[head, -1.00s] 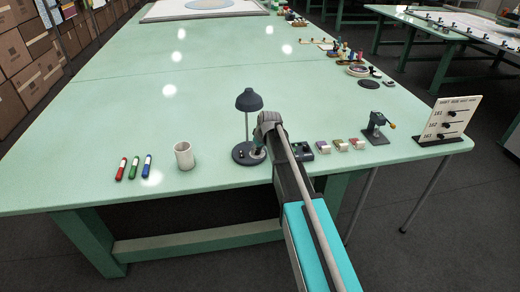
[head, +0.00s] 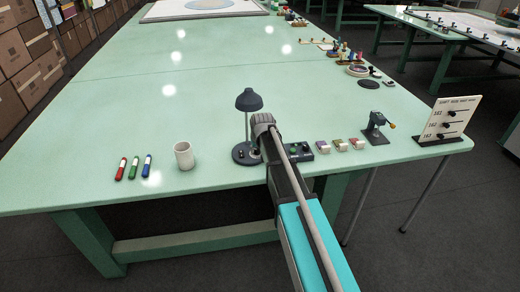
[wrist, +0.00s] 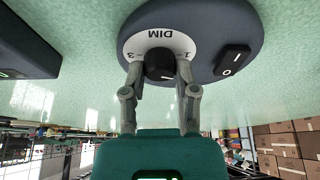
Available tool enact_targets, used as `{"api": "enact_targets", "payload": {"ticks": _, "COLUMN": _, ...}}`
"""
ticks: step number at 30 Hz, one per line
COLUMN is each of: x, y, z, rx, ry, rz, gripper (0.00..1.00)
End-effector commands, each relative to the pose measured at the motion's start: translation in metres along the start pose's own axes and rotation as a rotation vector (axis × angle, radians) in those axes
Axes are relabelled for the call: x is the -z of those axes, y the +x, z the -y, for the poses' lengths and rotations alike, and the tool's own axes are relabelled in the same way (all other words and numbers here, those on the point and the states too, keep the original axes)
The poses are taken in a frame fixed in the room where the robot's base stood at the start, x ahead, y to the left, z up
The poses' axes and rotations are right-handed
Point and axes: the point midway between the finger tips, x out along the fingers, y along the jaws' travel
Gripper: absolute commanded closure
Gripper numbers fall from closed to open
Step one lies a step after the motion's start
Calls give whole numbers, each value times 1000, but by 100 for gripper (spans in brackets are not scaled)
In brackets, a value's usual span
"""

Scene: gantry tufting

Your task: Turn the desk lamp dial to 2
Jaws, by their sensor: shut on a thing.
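The dark desk lamp (head: 248,101) stands near the table's front edge, its round base (head: 240,158) partly behind my arm. In the wrist view the lamp base (wrist: 225,20) appears upside down, with a white dial plate (wrist: 160,36) marked DIM, a 3 at left and a 1 at right. The black dial knob (wrist: 159,62) has a short white mark at its lower right; no 2 is visible. My gripper (wrist: 160,69) is shut on the knob, one finger on each side. A rocker switch (wrist: 233,59) marked I and O sits beside the dial.
Right of my arm are a box with green buttons (head: 299,151), small blocks (head: 340,145) and a crank device (head: 376,127).

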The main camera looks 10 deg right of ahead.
Motion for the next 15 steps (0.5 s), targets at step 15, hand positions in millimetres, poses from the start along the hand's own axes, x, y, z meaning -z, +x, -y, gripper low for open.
{"api": "enact_targets", "payload": {"ticks": 15, "x": 4, "y": 1, "z": 1, "rx": -179, "ry": 430, "rz": -6, "gripper": 100}}
